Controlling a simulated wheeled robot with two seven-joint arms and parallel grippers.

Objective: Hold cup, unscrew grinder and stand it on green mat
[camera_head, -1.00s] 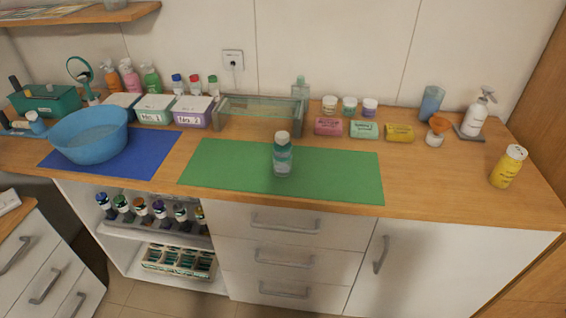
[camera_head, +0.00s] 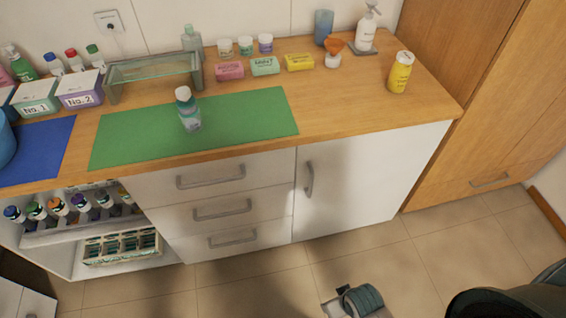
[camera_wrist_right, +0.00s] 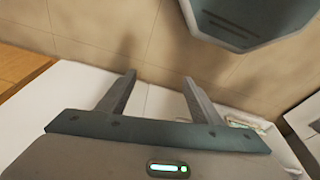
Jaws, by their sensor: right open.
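The item on the mat does not show in that view. My left gripper is in neither current view.
Soap boxes (camera_head: 265,65), jars and a glass-topped rack (camera_head: 152,68) stand behind the mat. A yellow bottle (camera_head: 400,72) is near the counter's right end. The blue mat (camera_head: 40,150) lies left. Open shelves below hold several small bottles. The floor before the cabinets shows free room.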

